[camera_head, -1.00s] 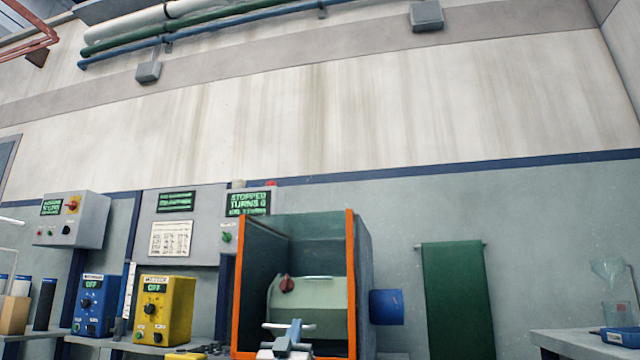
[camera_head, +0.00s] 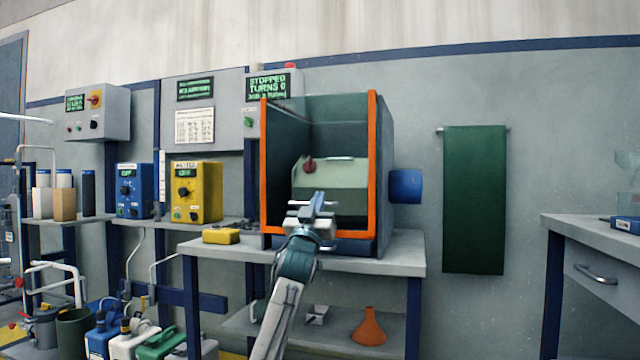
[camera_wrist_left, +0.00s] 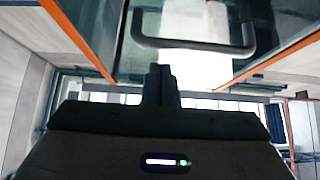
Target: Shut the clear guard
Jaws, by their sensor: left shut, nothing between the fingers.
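The plating machine's box (camera_head: 385,170) stands on a bench, with orange edging along the left, right and bottom of its front. The clear guard (camera_head: 320,109) shows as a tinted see-through panel at the top of the front; how far it reaches down is hard to tell. A pale green drum (camera_head: 332,180) with a red knob (camera_head: 310,164) shows inside. My left gripper (camera_head: 318,198) is shut and empty, in front of the lower opening. In the left wrist view a dark U-shaped handle (camera_wrist_left: 192,46) lies just beyond its fingertips (camera_wrist_left: 161,70), seemingly apart. My right gripper is out of view.
A yellow box (camera_head: 221,236) lies on the bench (camera_head: 400,262) left of the machine. Yellow (camera_head: 197,192) and blue (camera_head: 135,190) supply units stand farther left. A blue cylinder (camera_head: 406,187) juts from the machine's right side. An orange funnel (camera_head: 369,326) sits on the shelf below.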

